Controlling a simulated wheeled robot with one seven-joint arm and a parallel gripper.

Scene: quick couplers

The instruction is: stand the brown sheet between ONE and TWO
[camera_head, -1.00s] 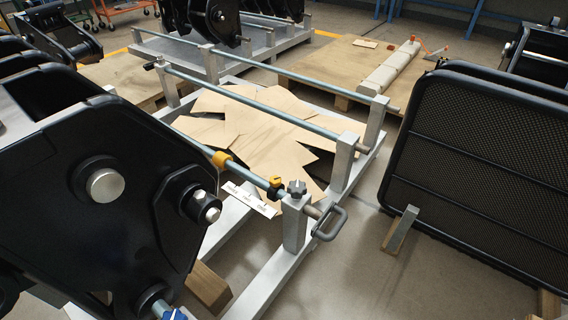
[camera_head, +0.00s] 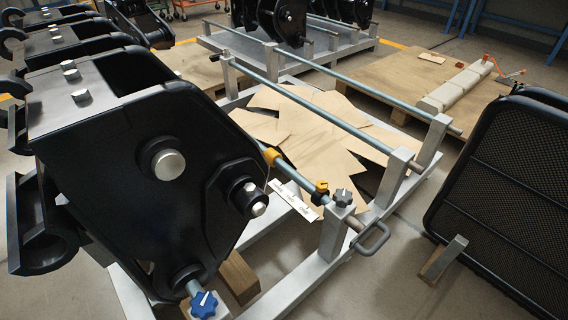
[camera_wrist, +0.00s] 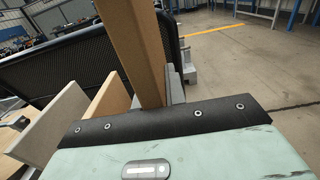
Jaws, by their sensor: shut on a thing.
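In the wrist view my gripper (camera_wrist: 154,98) is shut on a brown sheet (camera_wrist: 136,45), seen nearly edge-on and rising upward from the jaws. Its far end is cut off by the top of the picture. My gripper is not in the head view. There, large black couplers (camera_head: 140,130) hang in a row on the left. A white label strip (camera_head: 293,201) lies by the near rail; its marks are too small to read, so I cannot tell which places are ONE and TWO.
Loose tan sheets (camera_head: 310,130) lie inside the metal frame (camera_head: 335,235). A black mesh panel (camera_head: 510,190) stands at right. In the wrist view, a tan board (camera_wrist: 108,101) and a greyish board (camera_wrist: 52,130) stand left of the held sheet. Open floor (camera_wrist: 240,60) shows at right.

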